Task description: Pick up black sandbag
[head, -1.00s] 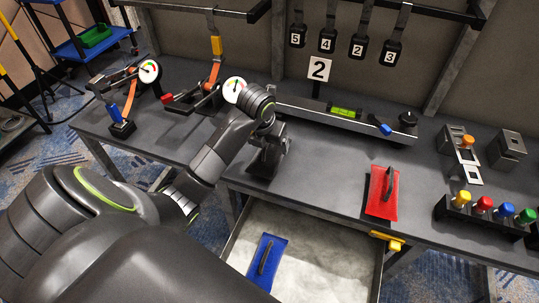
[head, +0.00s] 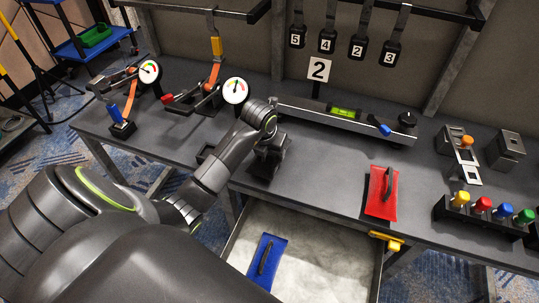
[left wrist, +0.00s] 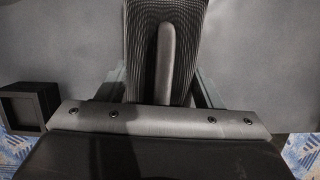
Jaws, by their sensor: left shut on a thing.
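The black sandbag (left wrist: 185,30) shows in the left wrist view as a dark, finely ribbed bag with a raised grey handle strip. It lies between the two fingers of my left gripper (left wrist: 163,88), which is shut on it. In the head view my left gripper (head: 268,163) is low over the workbench, just behind the open drawer. There the sandbag cannot be told apart from the dark gripper. My right gripper is in neither view.
A red sandbag (head: 376,207) lies on the workbench (head: 325,175) to the right. A blue one (head: 257,250) lies in the open drawer (head: 320,245). A beam with a green level (head: 344,113) stands behind. A small dark box (left wrist: 28,105) is left of the gripper.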

